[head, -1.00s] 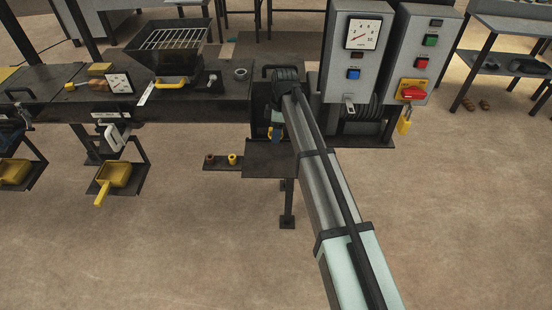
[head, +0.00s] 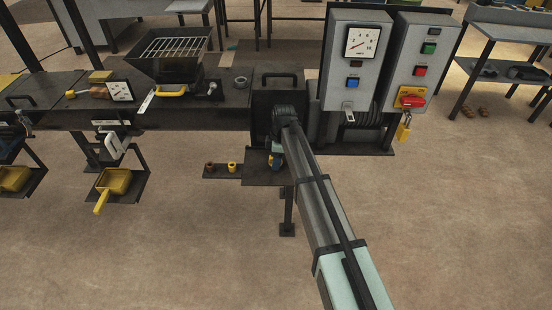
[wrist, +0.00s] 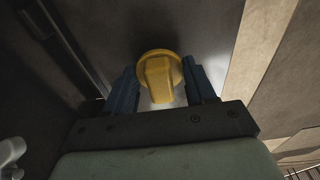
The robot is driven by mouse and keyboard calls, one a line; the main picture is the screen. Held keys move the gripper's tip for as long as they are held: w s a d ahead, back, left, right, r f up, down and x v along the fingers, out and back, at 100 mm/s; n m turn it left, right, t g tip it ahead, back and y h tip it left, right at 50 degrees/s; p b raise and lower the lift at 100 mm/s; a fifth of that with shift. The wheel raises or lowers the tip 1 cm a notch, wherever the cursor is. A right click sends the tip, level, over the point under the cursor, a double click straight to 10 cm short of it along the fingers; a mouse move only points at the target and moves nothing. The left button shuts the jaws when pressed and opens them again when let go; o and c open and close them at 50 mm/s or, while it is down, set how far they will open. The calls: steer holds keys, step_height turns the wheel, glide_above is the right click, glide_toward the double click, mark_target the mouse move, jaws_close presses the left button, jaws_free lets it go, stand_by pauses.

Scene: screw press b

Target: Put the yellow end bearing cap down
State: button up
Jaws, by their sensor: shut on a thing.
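The yellow end bearing cap (wrist: 158,75) is round with a raised bar across its face. It sits between the two blue fingers of my gripper (wrist: 161,88) in the wrist view, and the fingers are shut on it. In the head view my gripper (head: 276,160) is low, just over the small dark shelf (head: 262,180) in front of the press. A dark surface lies close beyond the cap in the wrist view. I cannot tell whether the cap touches it.
Grey control boxes (head: 355,62) stand to the right. A hopper with a grate (head: 175,50) and a yellow scoop (head: 114,182) are to the left.

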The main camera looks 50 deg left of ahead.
steer(key=shift+f, duration=0.1)
steer(key=o, duration=1.4)
steer(key=r, duration=0.8)
steer(key=w+d+r, duration=0.1)
steer(key=r, duration=0.3)
steer(key=shift+r, duration=0.1)
